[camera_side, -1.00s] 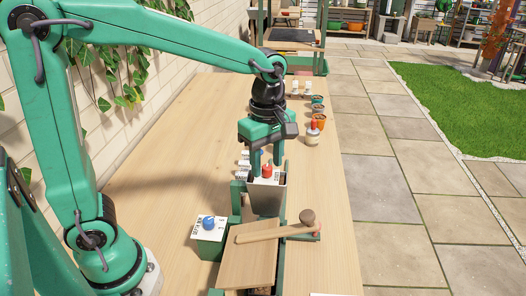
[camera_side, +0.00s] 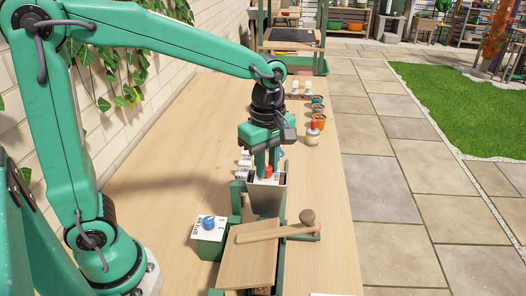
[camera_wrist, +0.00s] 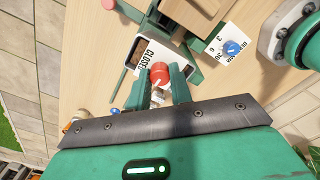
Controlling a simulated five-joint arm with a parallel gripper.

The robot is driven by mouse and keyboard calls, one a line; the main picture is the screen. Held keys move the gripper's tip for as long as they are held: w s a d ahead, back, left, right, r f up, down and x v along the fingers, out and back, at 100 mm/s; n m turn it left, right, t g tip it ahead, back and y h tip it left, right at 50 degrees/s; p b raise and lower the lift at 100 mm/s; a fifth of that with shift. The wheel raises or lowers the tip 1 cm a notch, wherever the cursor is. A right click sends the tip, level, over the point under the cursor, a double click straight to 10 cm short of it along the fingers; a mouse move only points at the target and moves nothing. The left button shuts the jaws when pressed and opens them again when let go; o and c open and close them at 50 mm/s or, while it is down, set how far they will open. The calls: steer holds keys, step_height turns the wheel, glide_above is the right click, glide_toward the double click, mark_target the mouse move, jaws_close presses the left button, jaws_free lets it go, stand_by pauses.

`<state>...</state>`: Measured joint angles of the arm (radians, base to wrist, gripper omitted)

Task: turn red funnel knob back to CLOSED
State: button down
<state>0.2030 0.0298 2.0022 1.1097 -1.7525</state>
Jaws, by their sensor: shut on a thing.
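The red funnel knob (camera_wrist: 159,74) sits on the white face of the funnel (camera_side: 267,198), where the word CLOSED can be read beside it in the wrist view. My gripper (camera_wrist: 159,80) has its two green fingers shut on the red knob, one on each side. In the side view the gripper (camera_side: 267,172) points down over the funnel, and the red knob shows between its fingertips. The knob's pointer and exact turn are hidden by the fingers.
A box with a blue knob (camera_side: 208,222) stands left of the funnel. A wooden mallet (camera_side: 278,232) lies across a board (camera_side: 247,262) in front. Small orange pots (camera_side: 318,122) and a jar (camera_side: 312,138) stand behind to the right. The table's left part is clear.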

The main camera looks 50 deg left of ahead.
steer(key=shift+m, duration=0.3)
steer(key=m, duration=0.3)
steer(key=shift+m, duration=0.3)
steer(key=m, duration=0.4)
steer(key=shift+m, duration=0.3)
steer(key=m, duration=0.4)
steer(key=shift+m, duration=2.5)
steer(key=c, duration=1.3)
jaws_free()
steer(key=shift+o, duration=0.2)
